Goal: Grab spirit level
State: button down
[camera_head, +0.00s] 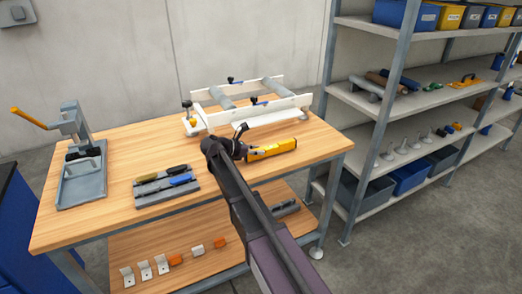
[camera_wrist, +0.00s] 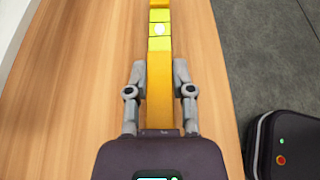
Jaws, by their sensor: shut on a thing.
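The yellow spirit level (camera_head: 272,149) is at the right part of the wooden workbench top, near its front right side. In the wrist view the spirit level (camera_wrist: 160,75) runs up the middle of the picture, with pale vial windows along it. My gripper (camera_wrist: 160,72) has a finger on each side of the level and is shut on it near its close end. In the head view my gripper (camera_head: 241,143) is at the left end of the level, partly hidden by my arm. I cannot tell whether the level touches the bench.
A white frame with rollers (camera_head: 246,104) stands behind the level. A tray of pens or tools (camera_head: 166,185) lies to the left. A grey lever press (camera_head: 82,165) stands at the far left. A shelf rack (camera_head: 385,95) with bins is at the right. Bare bench lies between them.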

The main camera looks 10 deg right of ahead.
notch_tip(320, 180, up, 2)
jog(key=shift+p, duration=0.75)
jog(key=s+a+r, duration=0.1)
jog(key=s+a, duration=0.2)
jog(key=s, duration=0.4)
jog(key=s+a+p, duration=0.1)
jog(key=s+a, duration=0.2)
jog(key=s, duration=0.4)
jog(key=shift+s+a+r+p, duration=0.15)
jog(key=shift+s+r+p, duration=0.15)
jog(key=shift+s+r, duration=0.05)
